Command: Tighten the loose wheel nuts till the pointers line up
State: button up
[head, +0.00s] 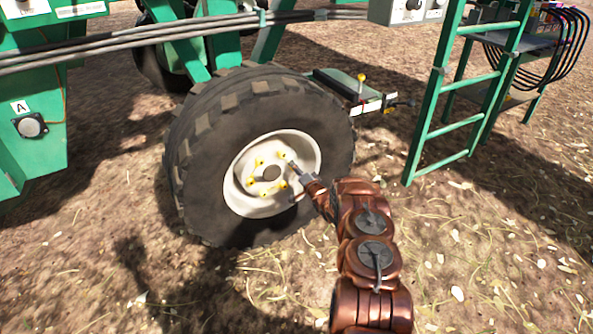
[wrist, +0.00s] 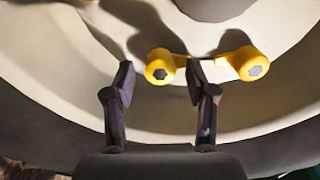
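The big black-tyred wheel (head: 240,105) has a cream rim (head: 238,195) with several yellow nut pointers around its hub. One yellow pointer (head: 259,161) is at the hub's upper left, and another (head: 283,185) is at its lower right. My gripper (head: 291,164) reaches the upper right of the hub. In the wrist view my gripper (wrist: 160,80) is open, with its two dark fingers apart. A yellow-capped nut (wrist: 160,68) shows between the fingertips; I cannot tell whether they touch it. A second yellow-capped nut (wrist: 252,66) is right of the right finger.
A green ladder (head: 425,120) stands right of the wheel. A green bar with a yellow-knobbed lever (head: 361,82) juts out behind the tyre. Grey pipes (head: 150,35) cross above. Straw-strewn bare ground (head: 500,240) is free at the right.

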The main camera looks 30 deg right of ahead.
jog(key=shift+s, duration=0.15)
jog(key=s+a, duration=0.1)
jog(key=s, duration=1)
jog(key=shift+s, duration=0.35)
dwell(0.5)
